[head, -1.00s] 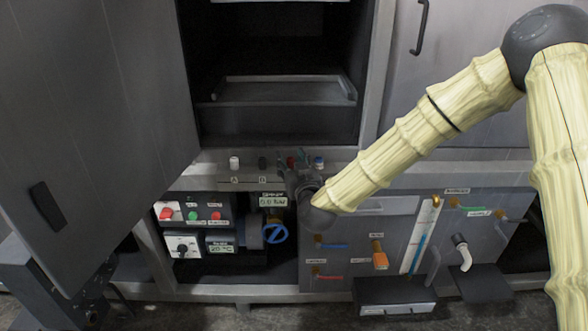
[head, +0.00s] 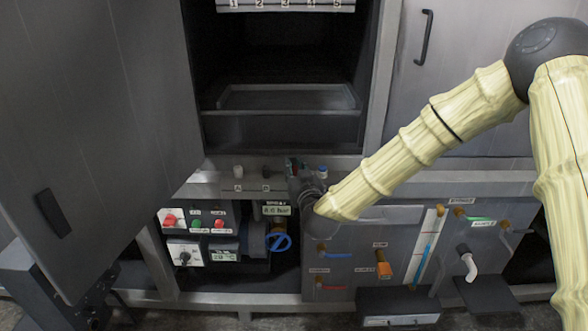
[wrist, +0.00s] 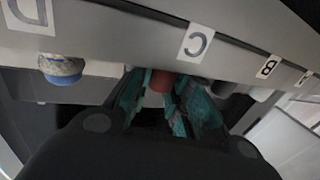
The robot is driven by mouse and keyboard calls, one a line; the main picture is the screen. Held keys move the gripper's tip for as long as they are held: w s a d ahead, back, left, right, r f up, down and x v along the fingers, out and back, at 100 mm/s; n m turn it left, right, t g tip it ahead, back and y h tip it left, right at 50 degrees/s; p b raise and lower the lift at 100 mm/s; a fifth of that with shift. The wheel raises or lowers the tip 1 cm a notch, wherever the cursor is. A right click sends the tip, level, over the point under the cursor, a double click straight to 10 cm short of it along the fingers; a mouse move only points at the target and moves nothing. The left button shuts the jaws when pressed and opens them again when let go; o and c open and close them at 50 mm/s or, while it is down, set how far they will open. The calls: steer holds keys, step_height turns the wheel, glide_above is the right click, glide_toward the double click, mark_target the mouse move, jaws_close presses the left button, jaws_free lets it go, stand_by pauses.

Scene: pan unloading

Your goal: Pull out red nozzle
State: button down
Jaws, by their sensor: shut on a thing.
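The red nozzle (wrist: 160,80) sits under the label C on the ledge, seen in the wrist view. My gripper (wrist: 158,95) has its teal fingers on either side of it and is shut on it. The nozzle's top still meets the underside of the ledge. In the head view my gripper (head: 300,170) is at the ledge, and its dark body hides most of the nozzle.
A blue-and-white nozzle (wrist: 62,70) hangs under D, a dark one (wrist: 220,90) under B and a white one (wrist: 262,95) further right. Below the ledge are a control box (head: 195,220) and a blue valve wheel (head: 278,242). The open door (head: 90,130) fills the left.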

steer(key=shift+r+p, duration=0.65)
steer(key=shift+r, duration=0.1)
stand_by(0.7)
steer(key=shift+r+p, duration=1.45)
steer(key=shift+r, duration=0.75)
